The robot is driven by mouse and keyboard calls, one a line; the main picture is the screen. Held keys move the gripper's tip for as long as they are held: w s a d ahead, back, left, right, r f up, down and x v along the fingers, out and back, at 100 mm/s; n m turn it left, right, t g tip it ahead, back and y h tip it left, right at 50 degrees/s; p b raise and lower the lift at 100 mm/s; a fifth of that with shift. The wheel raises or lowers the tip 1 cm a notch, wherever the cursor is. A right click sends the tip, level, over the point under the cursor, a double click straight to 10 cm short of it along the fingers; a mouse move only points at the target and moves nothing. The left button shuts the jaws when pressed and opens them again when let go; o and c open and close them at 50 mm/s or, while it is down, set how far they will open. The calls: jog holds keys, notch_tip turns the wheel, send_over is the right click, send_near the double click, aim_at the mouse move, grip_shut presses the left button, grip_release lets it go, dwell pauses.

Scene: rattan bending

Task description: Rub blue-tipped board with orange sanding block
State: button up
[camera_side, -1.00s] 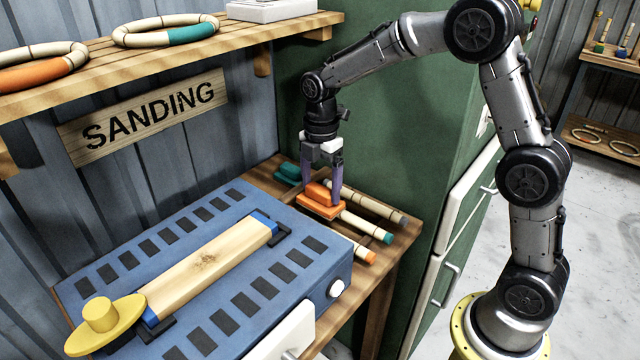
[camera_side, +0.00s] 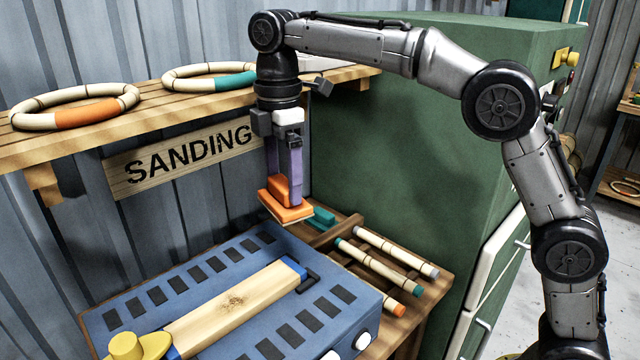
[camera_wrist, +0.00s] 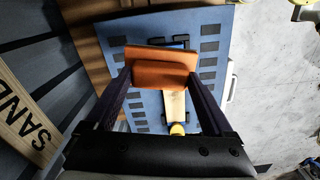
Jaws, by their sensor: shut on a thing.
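My gripper (camera_side: 284,178) is shut on the orange sanding block (camera_side: 286,208) and holds it in the air above the far end of the blue sanding table. In the wrist view the orange block (camera_wrist: 160,70) sits between the two fingers and hides part of the table. The blue-tipped board (camera_side: 235,303), pale wood with a dark mark near its middle, lies on the blue table (camera_side: 255,349). Its far blue tip (camera_side: 293,266) rests by a black bracket. A yellow knob (camera_side: 130,346) stands at its near end. The block is apart from the board.
A teal block (camera_side: 322,217) and several rods with coloured ends (camera_side: 385,262) lie on the wooden bench to the right of the table. A wooden shelf (camera_side: 150,118) with rings is close to the arm at the back. A green cabinet (camera_side: 400,150) stands behind.

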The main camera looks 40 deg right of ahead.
jog(key=s+a+f+n, duration=0.2)
jog(key=a+f, duration=0.1)
jog(key=a, duration=1.4)
jog(key=shift+s+d+f, duration=0.1)
jog(key=shift+f, duration=1.4)
jog(key=shift+s+d+f, duration=0.1)
jog(key=shift+f, duration=1.4)
notch_tip(320, 180, down, 2)
jog(key=shift+f, duration=0.1)
jog(key=shift+d, duration=0.75)
jog(key=shift+c, duration=0.6)
jog(key=shift+d, duration=3.05)
jog(key=shift+a, duration=3.95)
notch_tip(320, 180, up, 8)
jog(key=shift+d, duration=0.1)
